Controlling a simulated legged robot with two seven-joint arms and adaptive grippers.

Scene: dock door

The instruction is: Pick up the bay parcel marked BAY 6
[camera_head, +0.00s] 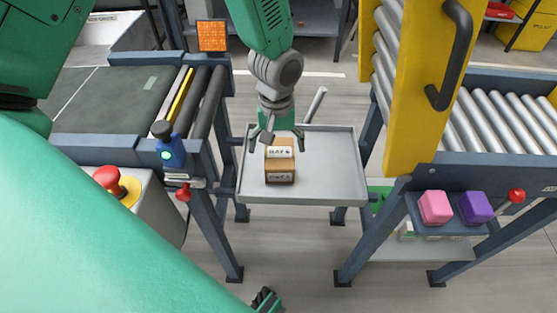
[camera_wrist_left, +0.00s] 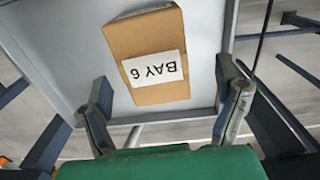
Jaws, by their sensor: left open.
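The bay parcel (camera_head: 280,162) is a small brown cardboard box with white labels, resting on a grey tray (camera_head: 330,193). In the left wrist view the parcel (camera_wrist_left: 146,38) shows a white label reading BAY 6, upside down. My left gripper (camera_head: 276,140) points down over the tray at the far side of the parcel, its fingers spread. In the left wrist view its two fingers (camera_wrist_left: 165,88) stand wide apart, with the parcel ahead of them and nothing held. Whether a finger touches the parcel cannot be told.
A belt conveyor (camera_head: 105,98) with a blue scanner (camera_head: 168,146) and red-knobbed lever (camera_head: 183,191) stands left. A yellow post (camera_head: 415,90) and roller conveyor (camera_head: 495,120) stand right. Pink (camera_head: 434,207) and purple (camera_head: 475,207) blocks sit lower right. The tray's right half is clear.

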